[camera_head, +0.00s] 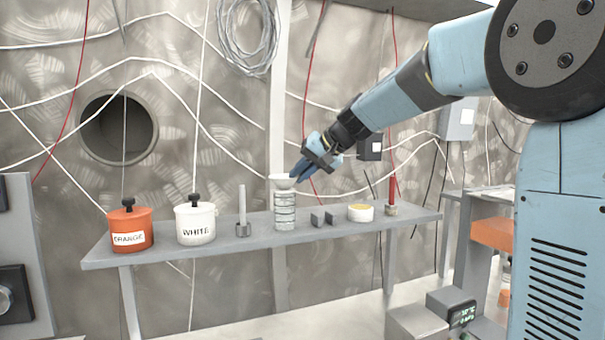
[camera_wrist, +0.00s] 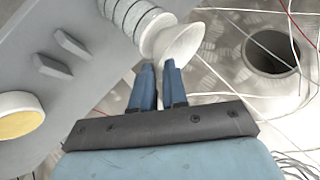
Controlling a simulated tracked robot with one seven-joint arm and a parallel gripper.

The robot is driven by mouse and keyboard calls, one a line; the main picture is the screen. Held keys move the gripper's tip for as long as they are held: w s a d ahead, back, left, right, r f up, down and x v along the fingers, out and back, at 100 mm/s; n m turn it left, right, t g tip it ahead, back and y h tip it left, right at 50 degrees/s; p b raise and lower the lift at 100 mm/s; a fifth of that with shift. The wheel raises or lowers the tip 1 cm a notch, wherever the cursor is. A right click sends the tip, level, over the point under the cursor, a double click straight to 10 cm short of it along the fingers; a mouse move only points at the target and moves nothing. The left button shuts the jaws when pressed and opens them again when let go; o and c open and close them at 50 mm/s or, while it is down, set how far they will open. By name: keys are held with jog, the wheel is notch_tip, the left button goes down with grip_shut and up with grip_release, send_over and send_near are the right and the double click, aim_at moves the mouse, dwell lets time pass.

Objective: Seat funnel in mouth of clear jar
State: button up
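The clear jar (camera_head: 285,213), a ridged, banded cylinder, stands upright on the grey shelf in the head view. The white funnel (camera_head: 281,181) sits on top of it, flared end up, in line with the jar. The wrist view shows the funnel (camera_wrist: 178,45) at the end of the jar (camera_wrist: 138,16); how deep its stem goes is hidden. My gripper (camera_head: 294,176) is beside the funnel's rim, to its right. In the wrist view, the blue fingertips (camera_wrist: 158,65) are slightly apart with a narrow gap, close to the rim; whether they touch it is unclear.
On the shelf (camera_head: 262,240) stand an orange pot (camera_head: 130,228), a white pot (camera_head: 195,224), a grey post (camera_head: 242,212), two small grey blocks (camera_head: 323,218), a yellow-topped white dish (camera_head: 360,212) and a red rod (camera_head: 392,195). Wall cables hang behind. Space above the shelf is mostly clear.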

jog(key=o, duration=0.5)
jog(key=shift+c, duration=0.2)
jog(key=v, duration=1.3)
jog(key=shift+s+d+r, duration=0.15)
jog(key=shift+d+r, duration=0.05)
jog(key=shift+r, duration=0.05)
jog(key=s+d+f+h, duration=0.4)
jog(key=s+f, duration=0.8)
jog(key=s, duration=0.2)
jog(key=s+d+f+h, duration=0.4)
jog(key=s+f, duration=0.8)
jog(key=s, duration=0.1)
jog(key=shift+s+d+f, duration=0.2)
jog(key=shift+s+d, duration=0.15)
jog(key=shift+d, duration=0.05)
